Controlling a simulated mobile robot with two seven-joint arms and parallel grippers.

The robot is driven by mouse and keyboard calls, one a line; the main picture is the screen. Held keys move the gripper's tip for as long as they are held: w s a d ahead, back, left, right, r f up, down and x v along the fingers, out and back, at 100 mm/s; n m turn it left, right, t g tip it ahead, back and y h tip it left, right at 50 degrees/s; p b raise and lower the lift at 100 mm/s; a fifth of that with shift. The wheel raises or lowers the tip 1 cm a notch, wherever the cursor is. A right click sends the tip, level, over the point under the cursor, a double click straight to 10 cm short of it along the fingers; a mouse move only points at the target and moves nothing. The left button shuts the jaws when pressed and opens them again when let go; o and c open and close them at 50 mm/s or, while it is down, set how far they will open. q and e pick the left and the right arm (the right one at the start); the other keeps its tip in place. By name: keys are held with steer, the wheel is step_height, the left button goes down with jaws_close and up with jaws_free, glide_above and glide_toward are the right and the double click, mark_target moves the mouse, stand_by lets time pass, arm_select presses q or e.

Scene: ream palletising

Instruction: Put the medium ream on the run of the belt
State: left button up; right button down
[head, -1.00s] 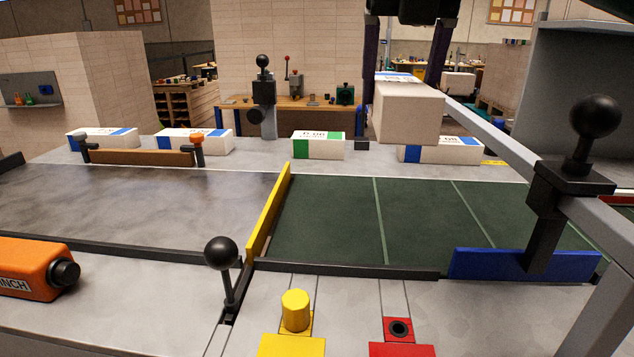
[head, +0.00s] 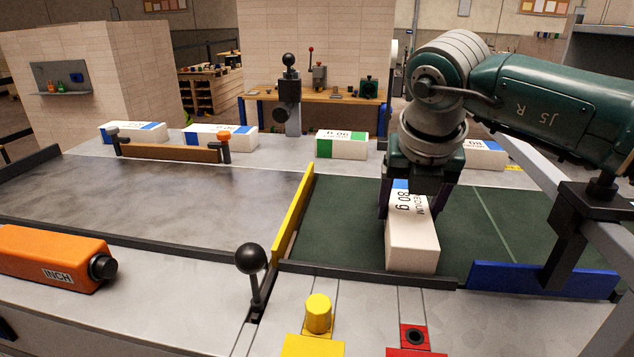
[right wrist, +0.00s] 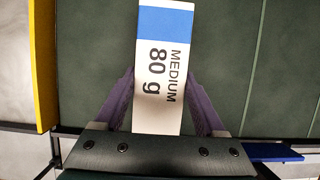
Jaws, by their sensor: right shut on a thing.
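The medium ream (head: 412,246), a white block with a blue band and "MEDIUM 80 g" print, is between the purple fingers of my right gripper (head: 411,204). The right wrist view shows the gripper (right wrist: 160,88) shut on the sides of the ream (right wrist: 166,25). The ream is over the dark green belt (head: 340,225), near its front rail, right of the yellow bar. I cannot tell whether its underside touches the belt. My left gripper is not in view.
The yellow bar (head: 294,212) divides the green belt from a grey surface (head: 170,200). A blue block (head: 540,280) stands at the front right. Other reams, including a green-banded one (head: 342,144), lie along the back ledge. A black-knobbed lever (head: 251,260) stands in front.

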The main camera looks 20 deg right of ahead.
jaws_free()
steer(key=shift+f, duration=0.1)
steer(key=shift+r, duration=0.35)
steer(key=b+v, duration=0.1)
steer(key=v, duration=1)
steer(key=shift+s+r, duration=0.15)
steer(key=shift+r, duration=0.1)
